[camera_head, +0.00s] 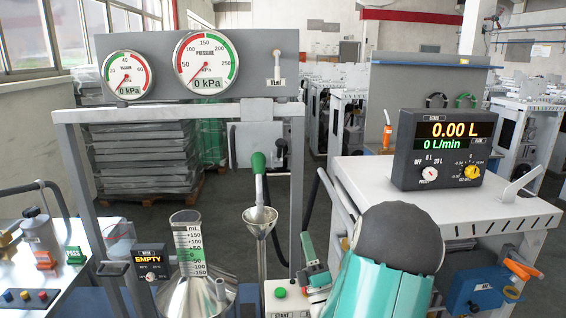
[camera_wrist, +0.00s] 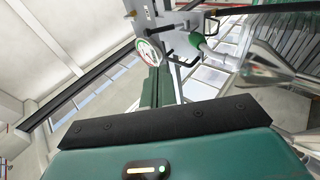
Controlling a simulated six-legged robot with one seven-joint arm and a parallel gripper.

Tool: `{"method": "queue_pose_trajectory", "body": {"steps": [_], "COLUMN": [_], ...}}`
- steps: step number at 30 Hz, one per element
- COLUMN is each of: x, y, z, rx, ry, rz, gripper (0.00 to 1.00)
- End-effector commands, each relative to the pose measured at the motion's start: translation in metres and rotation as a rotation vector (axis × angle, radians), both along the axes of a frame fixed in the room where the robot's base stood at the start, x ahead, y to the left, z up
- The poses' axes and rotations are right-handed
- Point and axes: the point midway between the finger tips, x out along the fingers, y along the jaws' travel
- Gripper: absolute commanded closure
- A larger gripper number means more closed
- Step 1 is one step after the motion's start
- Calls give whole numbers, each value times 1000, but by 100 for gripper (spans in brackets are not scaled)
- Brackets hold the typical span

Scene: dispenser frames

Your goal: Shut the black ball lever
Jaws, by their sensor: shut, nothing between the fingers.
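A small dark knob-like part (camera_head: 281,145) sits at the right of a grey box behind the frame; I cannot tell for sure that it is the black ball lever. In the wrist view, black bent handles (camera_wrist: 178,50) show beyond my fingers, near a green-ended nozzle (camera_wrist: 198,41). My gripper (camera_wrist: 163,72) is shut and empty, its green fingers pointing up toward the frame. In the head view my gripper (camera_head: 306,240) is at lower middle, right of and below the green-handled nozzle (camera_head: 258,165), apart from it. No contact with any lever shows.
A panel with two gauges (camera_head: 207,63) tops the grey frame. A funnel (camera_head: 261,217) stands under the nozzle, and a measuring can (camera_head: 190,290) stands left of it. A white cart with a flow meter (camera_head: 443,148) is at right. A black hose hangs behind my arm.

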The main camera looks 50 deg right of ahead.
Motion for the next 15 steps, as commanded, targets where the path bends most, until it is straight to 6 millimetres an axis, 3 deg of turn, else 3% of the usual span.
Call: {"method": "queue_pose_trajectory", "body": {"steps": [8,15], "x": [12,18], "y": [-4,-9], "z": [16,17], "rx": [-7,0], "ry": [-9,0], "rz": [4,4], "gripper": [100,100]}}
